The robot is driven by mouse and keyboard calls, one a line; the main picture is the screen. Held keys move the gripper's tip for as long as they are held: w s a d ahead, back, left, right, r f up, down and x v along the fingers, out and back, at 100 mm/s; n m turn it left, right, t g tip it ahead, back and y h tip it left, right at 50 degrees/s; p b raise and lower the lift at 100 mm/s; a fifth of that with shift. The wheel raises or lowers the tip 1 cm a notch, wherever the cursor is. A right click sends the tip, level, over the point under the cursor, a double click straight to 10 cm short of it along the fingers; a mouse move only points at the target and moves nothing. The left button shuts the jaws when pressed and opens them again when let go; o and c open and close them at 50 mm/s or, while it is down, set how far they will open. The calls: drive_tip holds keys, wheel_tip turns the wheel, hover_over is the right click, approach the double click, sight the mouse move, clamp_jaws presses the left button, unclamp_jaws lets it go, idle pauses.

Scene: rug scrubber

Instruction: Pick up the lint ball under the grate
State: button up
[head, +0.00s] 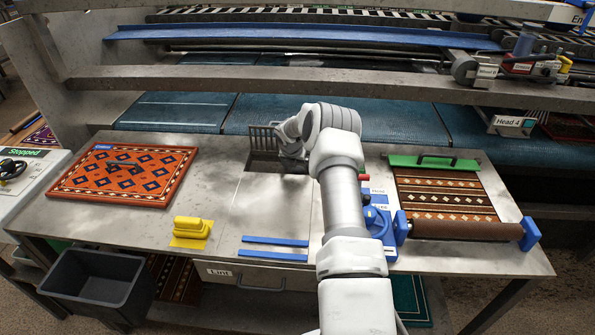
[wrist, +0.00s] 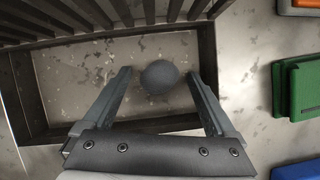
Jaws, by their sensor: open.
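In the wrist view a round grey lint ball (wrist: 160,77) lies in a shallow recess (wrist: 106,53) with a pale, speckled floor and dark walls. My gripper (wrist: 160,84) is open, with one finger on each side of the ball and a visible gap to it on both sides. I cannot tell how far the fingertips are above the floor. The slatted grate (wrist: 75,15) stands along the recess's top edge in the wrist view. In the head view the grate (head: 263,137) stands raised behind the opening, and my arm hides the ball and my gripper's fingers.
A green block (wrist: 299,88) and an orange item lie right of the recess in the wrist view. A dark bin (head: 95,288) is at the front left.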

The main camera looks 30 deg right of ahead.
drive_tip(key=c, duration=1.4)
drive_tip(key=shift+c, duration=0.2)
